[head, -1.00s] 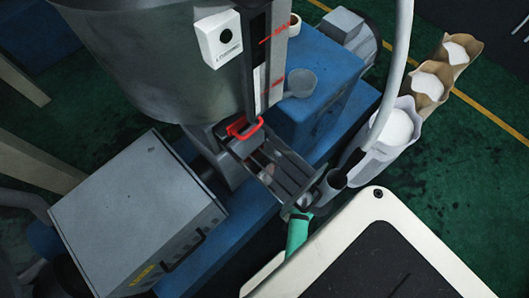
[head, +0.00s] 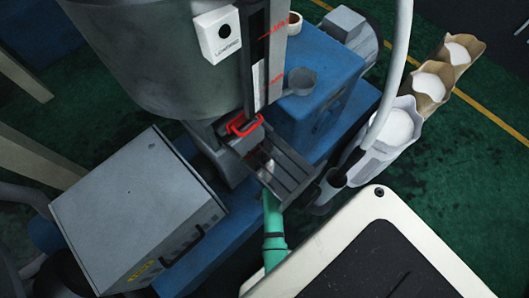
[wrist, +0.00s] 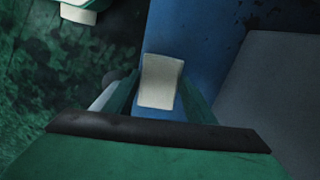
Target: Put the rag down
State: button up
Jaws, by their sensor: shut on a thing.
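In the wrist view, my gripper (wrist: 160,96) is shut on a pale cream piece, which I take to be the rag (wrist: 160,78). It sits between the two green fingers, over a blue surface (wrist: 200,35). I cannot tell whether the rag touches that surface. In the head view my green arm reaches up beneath the slotted metal tray (head: 288,175) of the machine. The tray hides my gripper and the rag there.
A grey box (head: 135,210) stands left of my arm on the blue base. The machine has a red handle (head: 243,125) and a large grey drum (head: 150,60). A scoop (head: 300,80) lies on the blue housing. Open sacks (head: 392,128) stand at right on the green floor.

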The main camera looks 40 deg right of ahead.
jog(key=w, duration=0.3)
jog(key=shift+w+a, duration=0.15)
jog(key=shift+w, duration=0.1)
notch_tip(320, 180, down, 2)
jog(key=shift+s+f, duration=0.15)
jog(key=shift+f, duration=0.4)
jog(key=shift+f, duration=0.15)
jog(key=shift+f, duration=0.15)
jog(key=o, duration=0.9)
jog(key=shift+o, duration=0.2)
